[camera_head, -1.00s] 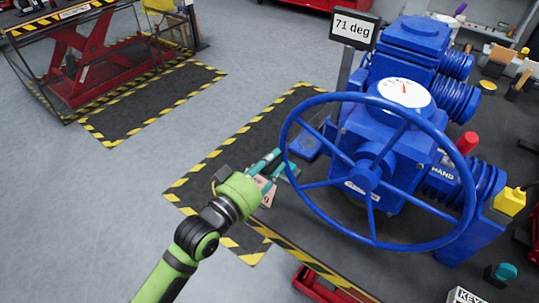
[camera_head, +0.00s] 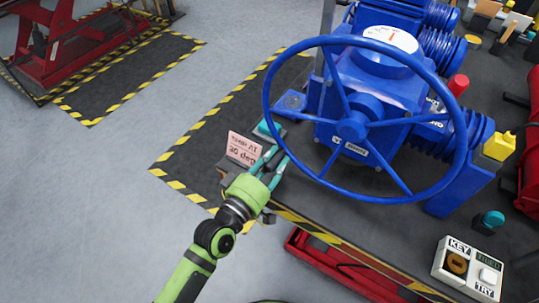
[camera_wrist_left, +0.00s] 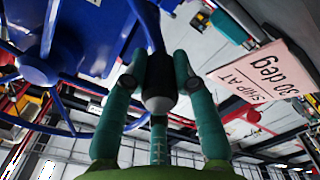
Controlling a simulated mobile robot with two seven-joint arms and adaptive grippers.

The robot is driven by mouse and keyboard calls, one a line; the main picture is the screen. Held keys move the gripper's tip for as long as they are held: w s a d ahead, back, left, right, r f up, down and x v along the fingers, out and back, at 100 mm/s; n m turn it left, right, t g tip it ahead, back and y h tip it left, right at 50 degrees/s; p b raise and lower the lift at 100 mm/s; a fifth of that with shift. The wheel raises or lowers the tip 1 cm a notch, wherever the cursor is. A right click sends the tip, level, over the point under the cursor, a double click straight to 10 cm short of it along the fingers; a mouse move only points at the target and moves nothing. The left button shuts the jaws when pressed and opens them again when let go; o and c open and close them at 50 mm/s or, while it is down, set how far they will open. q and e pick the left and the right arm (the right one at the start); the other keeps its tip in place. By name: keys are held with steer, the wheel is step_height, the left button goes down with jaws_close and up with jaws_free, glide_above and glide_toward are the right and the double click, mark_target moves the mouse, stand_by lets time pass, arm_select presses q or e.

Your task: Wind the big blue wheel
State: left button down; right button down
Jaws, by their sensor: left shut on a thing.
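The big blue wheel (camera_head: 352,126) is mounted on the front of the blue valve actuator (camera_head: 375,82), with spokes running from its hub to a round rim. My left gripper (camera_head: 273,158) is at the lower left of the rim. A white dial (camera_head: 390,39) with a red pointer sits on top of the actuator. A pink card (camera_head: 243,149) reading "30 deg" stands just left of the gripper. My right gripper is not in view.
The actuator stands on a dark bench with a striped front edge (camera_head: 325,243). A KEY/TRY box (camera_head: 467,268) and a teal button (camera_head: 491,221) are at the lower right. A yellow block (camera_head: 498,146) is on the right. Open grey floor (camera_head: 100,200) lies to the left.

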arm_select(q)
steer(key=shift+s+f, duration=0.1)
steer(key=shift+f, duration=0.15)
steer(key=c, duration=1.1)
jaws_free()
steer(key=shift+o, duration=0.6)
steer(key=shift+r, duration=0.1)
steer(key=v, duration=1.2)
